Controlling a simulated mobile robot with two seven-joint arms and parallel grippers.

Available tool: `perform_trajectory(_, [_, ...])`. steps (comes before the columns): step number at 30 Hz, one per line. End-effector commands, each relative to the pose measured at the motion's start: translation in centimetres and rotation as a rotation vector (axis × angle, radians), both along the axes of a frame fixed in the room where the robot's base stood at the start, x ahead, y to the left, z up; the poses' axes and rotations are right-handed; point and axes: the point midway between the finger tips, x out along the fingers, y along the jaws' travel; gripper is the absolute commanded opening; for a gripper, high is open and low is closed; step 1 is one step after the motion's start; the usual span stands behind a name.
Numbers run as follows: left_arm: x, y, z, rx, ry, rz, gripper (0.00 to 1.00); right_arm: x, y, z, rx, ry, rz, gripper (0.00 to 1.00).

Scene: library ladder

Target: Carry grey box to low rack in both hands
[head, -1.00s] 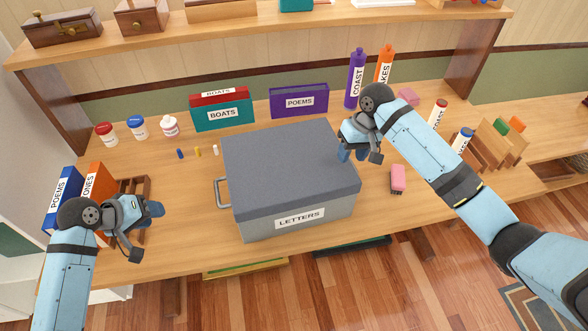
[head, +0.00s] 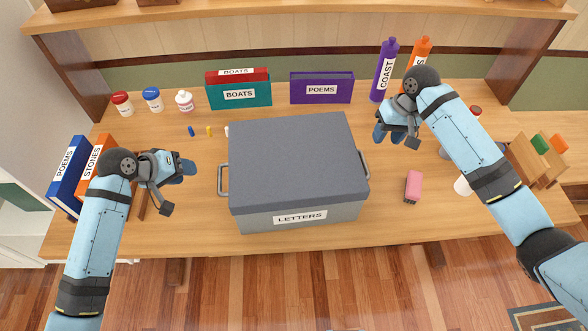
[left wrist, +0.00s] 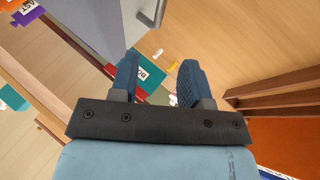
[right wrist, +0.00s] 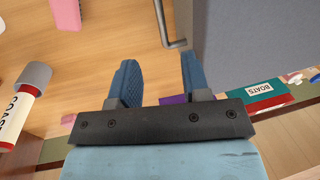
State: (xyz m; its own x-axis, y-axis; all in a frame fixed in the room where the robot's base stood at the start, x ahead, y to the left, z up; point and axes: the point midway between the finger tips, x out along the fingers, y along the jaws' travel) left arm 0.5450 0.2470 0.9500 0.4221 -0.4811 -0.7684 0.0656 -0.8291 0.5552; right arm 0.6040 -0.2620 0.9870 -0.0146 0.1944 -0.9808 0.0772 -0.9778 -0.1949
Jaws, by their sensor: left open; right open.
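The grey box (head: 292,165) labelled LETTERS sits on the wooden table, its dark lid on. It has a metal handle on its left side (head: 223,181) and another on its right side (head: 365,166). My left gripper (head: 180,173) is open and empty, left of the left handle and apart from it. My right gripper (head: 391,131) is open and empty, above and right of the right handle. In the right wrist view the box (right wrist: 250,40) and its handle (right wrist: 170,25) show beyond the open fingers (right wrist: 160,80). The low rack cannot be made out.
Blue and orange books (head: 68,175) stand left, close to my left arm. A pink block (head: 413,186) lies right of the box. Behind are a teal BOATS box (head: 239,95), a purple POEMS box (head: 321,88) and bottles (head: 383,70). The table's front strip is clear.

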Motion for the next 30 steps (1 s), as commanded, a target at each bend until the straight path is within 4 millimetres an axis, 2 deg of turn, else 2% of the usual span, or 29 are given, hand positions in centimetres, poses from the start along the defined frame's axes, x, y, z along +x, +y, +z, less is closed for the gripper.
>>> perform_trajectory(5, [0.8, -1.0, -1.4, -0.004, 0.001, 0.001, 0.43, -0.1, 0.4, -1.9, 0.001, 0.003, 0.000, 0.43])
perform_trajectory(15, [3.6, -4.2, -6.5, -0.002, 0.002, 0.000, 0.43, -0.2, 1.7, -8.4, 0.000, 0.003, 0.000, 0.43])
perform_trajectory(21, [5.0, -5.7, -9.0, -0.002, 0.002, 0.001, 0.43, -0.2, 2.3, -11.5, 0.001, 0.003, 0.001, 0.43])
perform_trajectory(24, [5.4, -6.2, -9.8, -0.001, 0.001, 0.000, 0.43, -0.2, 2.5, -12.6, 0.001, 0.002, 0.000, 0.43])
perform_trajectory(30, [5.8, -6.6, -10.4, 0.000, 0.000, 0.000, 0.43, -0.2, 2.6, -13.4, 0.000, 0.001, 0.000, 0.43])
